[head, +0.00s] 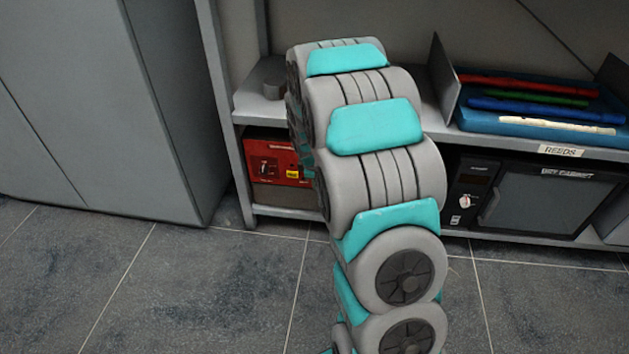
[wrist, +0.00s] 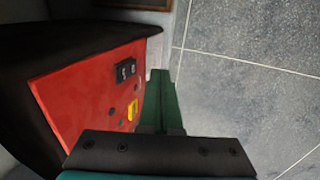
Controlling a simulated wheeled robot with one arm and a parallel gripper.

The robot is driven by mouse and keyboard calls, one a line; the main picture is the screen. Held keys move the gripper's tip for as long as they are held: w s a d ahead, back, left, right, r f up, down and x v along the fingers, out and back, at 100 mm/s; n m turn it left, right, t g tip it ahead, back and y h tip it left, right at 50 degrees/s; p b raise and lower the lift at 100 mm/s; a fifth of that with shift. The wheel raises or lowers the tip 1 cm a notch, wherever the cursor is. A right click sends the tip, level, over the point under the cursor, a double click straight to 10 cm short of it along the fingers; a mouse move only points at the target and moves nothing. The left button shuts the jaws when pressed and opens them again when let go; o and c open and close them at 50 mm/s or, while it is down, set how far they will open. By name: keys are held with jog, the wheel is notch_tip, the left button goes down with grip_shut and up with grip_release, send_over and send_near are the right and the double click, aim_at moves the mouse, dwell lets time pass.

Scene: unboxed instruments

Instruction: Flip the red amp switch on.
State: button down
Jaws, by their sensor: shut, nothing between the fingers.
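The red amp (head: 278,150) sits on the lower shelf at the left, partly hidden behind my arm in the head view. Its red front panel (wrist: 80,95) fills the left of the wrist view. A black switch (wrist: 125,70) with small white marks is on the panel, near a yellow piece (wrist: 131,110). I cannot tell the switch's position. My gripper (wrist: 160,78) is shut and empty, its green fingers just right of the panel, alongside the switch; I cannot tell if they touch. In the head view my arm hides the gripper.
A dark cabinet labelled "DRY CABINET" (head: 550,203) stands right of my arm on the lower shelf. Above it a blue tray (head: 480,120) holds several coloured flutes. A tall grey cabinet (head: 120,110) stands left of the shelf. The tiled floor (head: 210,290) in front is clear.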

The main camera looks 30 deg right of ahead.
jog(key=shift+w+d+f, duration=0.1)
jog(key=shift+w+d, duration=0.6)
jog(key=shift+w, duration=0.35)
jog(key=shift+f, duration=0.1)
jog(key=shift+w+d, duration=0.1)
jog(key=shift+w, duration=0.05)
jog(key=shift+r+p, duration=0.35)
jog(key=shift+r, duration=0.5)
